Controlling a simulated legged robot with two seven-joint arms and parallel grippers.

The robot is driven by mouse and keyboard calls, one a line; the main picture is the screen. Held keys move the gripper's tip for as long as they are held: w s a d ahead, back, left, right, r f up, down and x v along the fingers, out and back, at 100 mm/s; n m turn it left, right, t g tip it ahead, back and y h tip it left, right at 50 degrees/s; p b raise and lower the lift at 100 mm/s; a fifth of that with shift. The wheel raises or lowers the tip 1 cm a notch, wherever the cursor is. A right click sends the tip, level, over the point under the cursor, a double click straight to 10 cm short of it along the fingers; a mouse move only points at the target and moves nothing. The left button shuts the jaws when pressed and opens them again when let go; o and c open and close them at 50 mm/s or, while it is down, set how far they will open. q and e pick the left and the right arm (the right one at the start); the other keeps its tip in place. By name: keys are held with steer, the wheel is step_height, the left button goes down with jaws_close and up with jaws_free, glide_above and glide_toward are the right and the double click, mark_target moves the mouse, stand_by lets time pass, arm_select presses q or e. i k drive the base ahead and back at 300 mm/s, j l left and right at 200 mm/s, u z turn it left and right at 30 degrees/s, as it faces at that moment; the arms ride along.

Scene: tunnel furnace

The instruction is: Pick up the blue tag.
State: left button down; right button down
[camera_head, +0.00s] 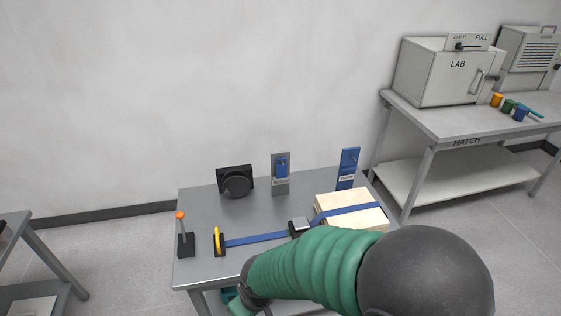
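A small blue tag (281,166) hangs on the front of an upright grey plate (280,185) at the back middle of the metal table. A second upright plate, blue (348,167) with a small white label, stands to its right; the lettering is too small to read. My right arm crosses the lower right foreground in a green sleeve, well in front of the tag.
The table (205,262) also holds a black dial box (235,181), an orange-knobbed lever (183,236), a yellow-handled piece (219,241), a blue strap (258,239) and a strapped wooden block (352,210). A LAB cabinet (447,73) and colored cups stand on the HATCH bench (450,121).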

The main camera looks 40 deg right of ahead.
mark_target(282, 170)
steer(key=z, duration=1.35)
